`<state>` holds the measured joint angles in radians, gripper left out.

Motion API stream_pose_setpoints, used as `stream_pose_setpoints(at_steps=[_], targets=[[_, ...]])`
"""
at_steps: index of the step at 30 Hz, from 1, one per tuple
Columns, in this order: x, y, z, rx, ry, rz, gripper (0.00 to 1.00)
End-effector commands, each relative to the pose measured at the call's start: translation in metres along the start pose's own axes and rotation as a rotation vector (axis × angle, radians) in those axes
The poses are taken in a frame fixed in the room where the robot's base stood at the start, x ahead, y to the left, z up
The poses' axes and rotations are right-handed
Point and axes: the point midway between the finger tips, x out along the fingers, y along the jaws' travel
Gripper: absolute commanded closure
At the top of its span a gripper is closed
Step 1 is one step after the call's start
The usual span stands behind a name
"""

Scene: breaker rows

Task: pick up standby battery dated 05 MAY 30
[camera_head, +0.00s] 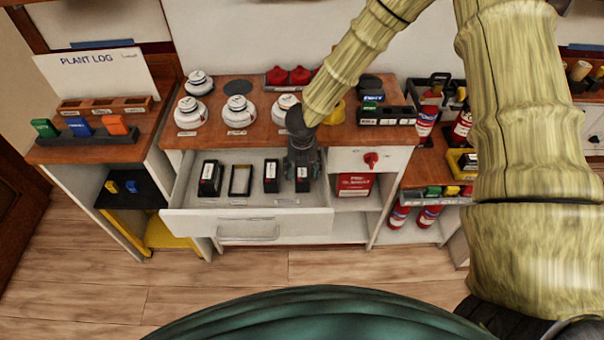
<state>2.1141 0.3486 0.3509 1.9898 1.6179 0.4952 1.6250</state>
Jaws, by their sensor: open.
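Black box-shaped batteries stand in an open white drawer (246,222). From the left there is a battery with a pale label (210,178), an open dark frame (240,181) with nothing seen inside it, another battery (271,176), and a battery (303,178) at the right. Their dates are too small to read. My gripper (303,168) points down over the right-hand battery, its open fingers at or just above the battery's top. I cannot tell whether they touch it. My gripper hides part of that battery and the drawer's back right.
White round-topped containers (236,113), red items (288,75) and a dark tray (386,116) stand on the wooden top above the drawer. A red knob (371,161) is on the front to the right. Fire extinguishers (427,118) stand further right. Floor before the drawer is clear.

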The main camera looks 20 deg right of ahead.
Motion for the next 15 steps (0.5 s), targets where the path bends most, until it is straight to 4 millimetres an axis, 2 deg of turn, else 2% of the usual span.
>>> stream_pose_setpoints(at_steps=[10,15], targets=[[0.0046,0.0001,0.0004,0.0,-0.001,0.0,0.38],[0.0045,0.0,0.0003,0.0,-0.001,0.0,0.69]])
